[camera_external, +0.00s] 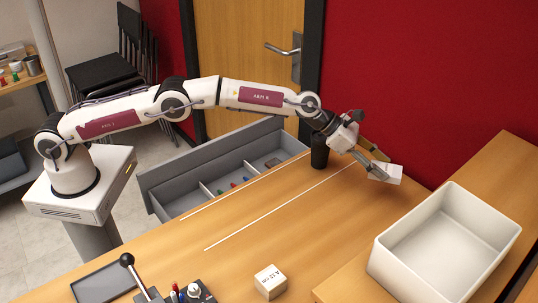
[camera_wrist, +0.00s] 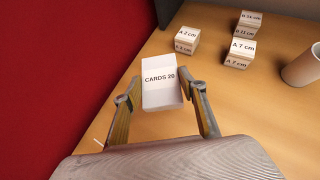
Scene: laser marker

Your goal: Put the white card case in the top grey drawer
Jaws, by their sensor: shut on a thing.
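The white card case (camera_wrist: 162,98), marked "CARDS 20", is between the two fingers of my gripper (camera_wrist: 165,84) in the wrist view. My gripper is shut on it. In the external view my gripper (camera_external: 378,168) holds the white case (camera_external: 392,174) at the right, near the red wall; its exact height above the wooden top is hard to tell. The grey drawer (camera_external: 171,198) stands open at the left edge of the table, well to the left of my gripper. White dividers split it, and small coloured items and a dark flat item lie inside.
A white bin (camera_external: 384,268) stands at the right. A black cylinder (camera_external: 319,152) stands near the drawer's far end. A labelled block (camera_external: 270,282), a dark tray (camera_external: 103,284) and a lever are in front.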

